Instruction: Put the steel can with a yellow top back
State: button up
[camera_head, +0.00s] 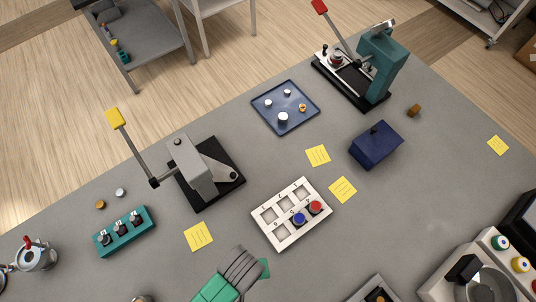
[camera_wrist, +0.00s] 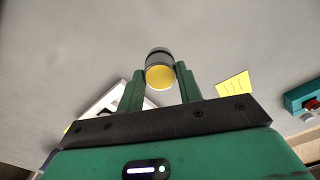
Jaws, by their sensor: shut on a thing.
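My gripper (camera_wrist: 160,72) is shut on the steel can with a yellow top (camera_wrist: 160,78). The can sits between the two green fingertips, with its yellow top facing the wrist camera. In the head view my gripper (camera_head: 262,268) is at the bottom centre, and the can is hidden behind it. A white holder (camera_head: 283,239) with square pockets lies just up and right of my gripper. A blue-topped can (camera_head: 299,218) and a red-topped can (camera_head: 315,207) stand in two of its pockets. Other pockets look empty. The holder (camera_wrist: 100,100) shows partly behind the left finger in the wrist view.
A grey lever press (camera_head: 195,170) stands up and left of the holder. A teal block (camera_head: 125,232) is at the left, and a blue box (camera_head: 376,146) and blue tray (camera_head: 286,107) are beyond the holder. Flat yellow notes (camera_head: 198,236) lie about. The table around the holder is mostly clear.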

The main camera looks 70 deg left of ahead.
jog(key=shift+w+a+f+p, duration=0.2)
jog(key=shift+w+a+f, duration=0.6)
jog(key=shift+w+a, duration=1.05)
jog(key=shift+w+a+f+p, duration=0.2)
jog(key=shift+w+a+f, duration=0.8)
jog(key=shift+w, duration=1.6)
jog(key=shift+w+a+f+p, duration=0.2)
jog(key=shift+w+a+f, duration=0.45)
jog(key=shift+w+a, duration=1.25)
jog(key=shift+w+d+f, duration=0.1)
jog(key=shift+w+d, duration=0.2)
jog(key=shift+d, duration=0.05)
jog(key=o, duration=1.2)
notch_tip(320, 180, up, 12)
jog(key=shift+r+p, duration=0.1)
jog(key=shift+p, duration=0.2)
